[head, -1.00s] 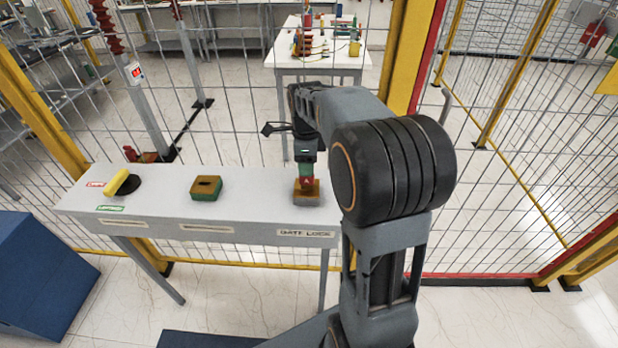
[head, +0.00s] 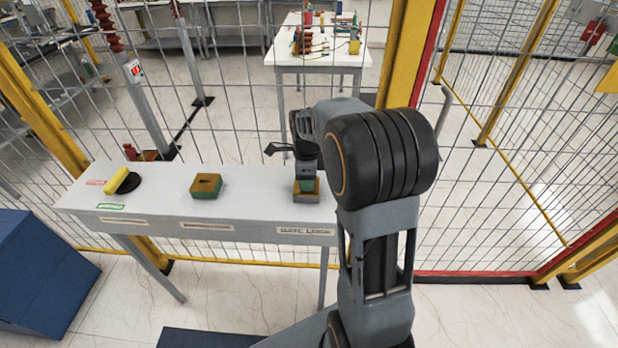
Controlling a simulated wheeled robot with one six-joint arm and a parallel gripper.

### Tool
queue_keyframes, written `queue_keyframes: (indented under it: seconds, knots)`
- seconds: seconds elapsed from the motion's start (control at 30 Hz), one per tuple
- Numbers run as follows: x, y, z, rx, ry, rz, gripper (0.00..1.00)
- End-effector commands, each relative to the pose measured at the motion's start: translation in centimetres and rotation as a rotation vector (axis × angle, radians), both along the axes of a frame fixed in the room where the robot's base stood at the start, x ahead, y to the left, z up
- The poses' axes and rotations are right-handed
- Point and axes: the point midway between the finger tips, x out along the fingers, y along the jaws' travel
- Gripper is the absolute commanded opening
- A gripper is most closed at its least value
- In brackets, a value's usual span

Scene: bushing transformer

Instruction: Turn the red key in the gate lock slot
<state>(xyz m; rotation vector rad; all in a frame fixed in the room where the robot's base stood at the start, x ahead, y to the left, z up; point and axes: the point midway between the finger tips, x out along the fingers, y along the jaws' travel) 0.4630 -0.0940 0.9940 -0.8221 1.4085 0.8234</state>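The gate lock block (head: 307,197), brown-topped with a grey front, stands at the right end of the grey bench, above the label GATE LOCK (head: 304,231). My gripper (head: 306,180) points down right over this block, very close to its top or touching it. A small green part shows between the gripper and the block. I cannot make out the red key now; the gripper and block hide that spot. The fingers are too small and covered to show whether they are open or shut.
A second brown-and-green block (head: 206,187) with a dark slot sits mid-bench. A yellow handle on a black disc (head: 123,182) is at the left. The wire fence (head: 235,120) rises close behind the bench (head: 255,205). A blue box (head: 40,270) stands at lower left.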

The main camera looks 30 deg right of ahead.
Motion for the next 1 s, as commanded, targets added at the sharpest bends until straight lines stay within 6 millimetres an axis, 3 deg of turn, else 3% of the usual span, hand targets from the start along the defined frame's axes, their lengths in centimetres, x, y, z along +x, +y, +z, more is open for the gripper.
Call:
queue_keyframes:
  seconds: [0.07, 0.4, 0.63, 1.0]
  knots:
    - [0.0, 0.0, 0.01, 0.0, 0.0, 0.0, 0.33]
    - [0.01, 0.0, 0.03, 0.0, 0.0, 0.0, 0.01]
    - [0.0, 0.01, 0.07, 0.0, 0.0, -0.042, 0.0]
    - [-0.04, 0.03, 0.06, 0.0, 0.001, -0.477, 0.0]
